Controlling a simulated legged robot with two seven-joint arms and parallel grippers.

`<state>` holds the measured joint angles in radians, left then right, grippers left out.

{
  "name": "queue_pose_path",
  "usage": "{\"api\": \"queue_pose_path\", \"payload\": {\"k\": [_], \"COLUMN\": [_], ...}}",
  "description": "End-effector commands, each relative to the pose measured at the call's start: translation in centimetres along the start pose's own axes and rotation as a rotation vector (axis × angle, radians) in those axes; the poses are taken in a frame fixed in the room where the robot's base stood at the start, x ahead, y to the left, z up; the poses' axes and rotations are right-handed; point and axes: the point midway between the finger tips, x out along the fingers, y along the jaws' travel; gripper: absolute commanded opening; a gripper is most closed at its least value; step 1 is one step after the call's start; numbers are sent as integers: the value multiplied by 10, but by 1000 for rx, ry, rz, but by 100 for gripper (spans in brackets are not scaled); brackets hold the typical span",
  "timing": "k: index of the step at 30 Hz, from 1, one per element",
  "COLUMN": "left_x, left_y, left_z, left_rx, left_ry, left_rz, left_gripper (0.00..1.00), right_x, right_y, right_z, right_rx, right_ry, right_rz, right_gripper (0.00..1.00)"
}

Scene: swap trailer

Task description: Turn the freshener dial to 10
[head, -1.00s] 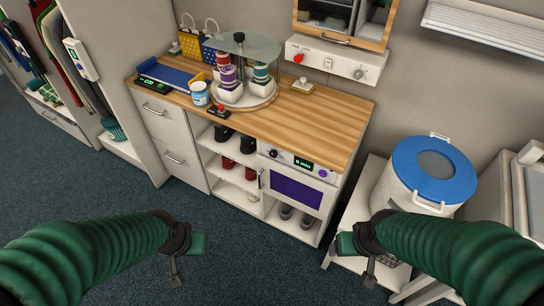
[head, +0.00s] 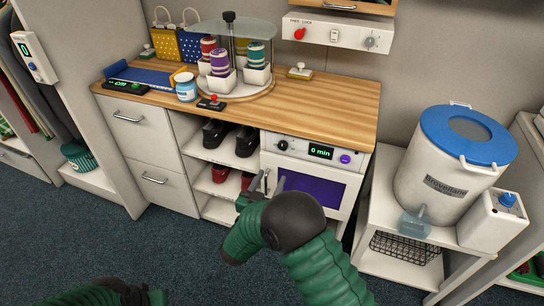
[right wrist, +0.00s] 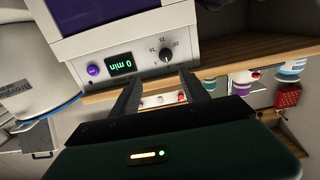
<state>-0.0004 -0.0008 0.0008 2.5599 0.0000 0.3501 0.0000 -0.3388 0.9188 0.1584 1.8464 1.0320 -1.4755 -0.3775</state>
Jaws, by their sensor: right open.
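The freshener (head: 300,190) is a white cabinet unit with a purple window under the wooden counter. Its panel carries a black dial (head: 282,145), a green display (head: 320,151) reading "0 min" and a purple button (head: 345,159). In the right wrist view the dial (right wrist: 166,56) has small marks around it and appears just beyond the fingertips. My right gripper (head: 272,180) is open and empty, in front of and below the dial, apart from it. Its fingers (right wrist: 160,76) show spread in the right wrist view. My left gripper (head: 145,294) is low at the bottom left, its jaws unclear.
Shoes stand on open shelves to the left. A blue-lidded white tank (head: 440,180) stands to the right. Dark carpet is free in front.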

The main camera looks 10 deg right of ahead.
Motion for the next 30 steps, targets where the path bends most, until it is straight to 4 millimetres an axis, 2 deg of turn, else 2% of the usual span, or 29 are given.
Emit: {"api": "queue_pose_path", "payload": {"k": [9,15,18,22,29,30], "left_x": [18,27,30,31,30,30], "left_y": [0,-1,0,0,0,0], "left_z": [4,7,7,8,7,7], "left_rx": [-1,-2,-1,0,-1,-1], "left_ry": [-1,-1,-1,-1,-1,-1], "left_rz": [0,-1,0,0,0,0], "left_gripper": [0,0,0,0,0,0], "right_x": [70,122,138,146,144,144], "right_y": [-16,-10,-8,-10,-16,-15], "right_z": [0,0,1,-1,-3,-3], "right_rx": [-17,-11,-9,-11,-17,-17], "right_ry": [12,9,4,5,9,9], "right_rz": [-3,-3,-4,-5,-8,-8], "right_gripper": [53,53,53,53,53,49]}}
